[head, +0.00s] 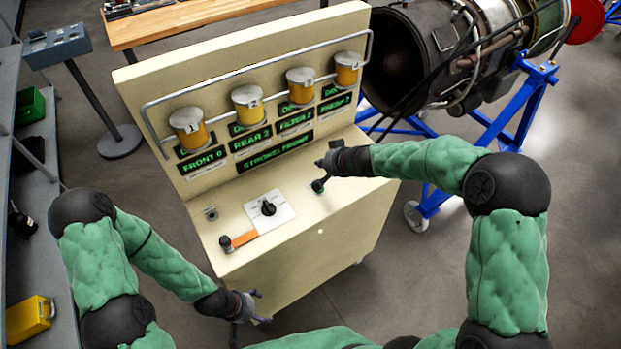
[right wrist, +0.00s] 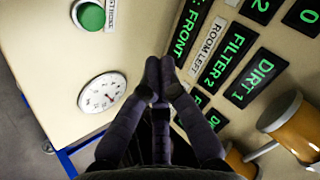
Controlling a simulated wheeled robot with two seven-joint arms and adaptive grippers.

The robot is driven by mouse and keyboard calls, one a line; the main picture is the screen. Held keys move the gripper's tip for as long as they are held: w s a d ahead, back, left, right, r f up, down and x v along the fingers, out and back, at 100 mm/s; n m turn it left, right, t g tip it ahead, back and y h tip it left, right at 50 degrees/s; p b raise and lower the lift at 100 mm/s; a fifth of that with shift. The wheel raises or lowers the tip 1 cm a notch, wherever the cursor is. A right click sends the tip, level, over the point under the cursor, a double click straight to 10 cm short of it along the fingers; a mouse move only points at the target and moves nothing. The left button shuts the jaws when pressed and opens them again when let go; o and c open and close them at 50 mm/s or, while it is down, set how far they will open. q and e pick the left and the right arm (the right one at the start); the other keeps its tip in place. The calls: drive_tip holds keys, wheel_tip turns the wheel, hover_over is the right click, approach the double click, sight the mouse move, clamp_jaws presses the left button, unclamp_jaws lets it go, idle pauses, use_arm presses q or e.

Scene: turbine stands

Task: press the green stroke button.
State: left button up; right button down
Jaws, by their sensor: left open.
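The green stroke button (right wrist: 91,16) is a round green cap in a pale ring beside a small label, at the top left of the right wrist view. In the head view a small dark green round part (head: 318,188), apparently this button, sits on the console top just below my right gripper (head: 320,163). In the right wrist view my right gripper (right wrist: 160,68) has its fingertips together, empty, and apart from the button. My left gripper (head: 250,306) is open and empty, low in front of the console (head: 315,236).
The console top has a black knob (head: 268,208) on a white plate and an orange-handled lever (head: 240,240). A dial gauge (right wrist: 101,92) is near the button. Yellow cylinders (head: 249,104) and a rail stand above green displays. A turbine (head: 440,50) on a blue stand is behind right.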

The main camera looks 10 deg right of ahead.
idle(0.4)
wheel_tip(320, 180, down, 7)
drive_tip(key=b, duration=0.5)
drive_tip(key=shift+r+b, duration=0.1)
drive_tip(key=shift+b, duration=0.2)
drive_tip(key=shift+f+b, duration=0.95)
drive_tip(key=shift+b, duration=0.15)
drive_tip(key=shift+f, duration=0.1)
drive_tip(key=shift+f+b, duration=0.35)
drive_tip(key=shift+b, duration=0.25)
drive_tip(key=shift+f+b, duration=0.4)
drive_tip(key=shift+b, duration=0.1)
idle(0.8)
drive_tip(key=shift+r, duration=0.15)
idle(0.3)
drive_tip(key=shift+r+p, duration=0.7)
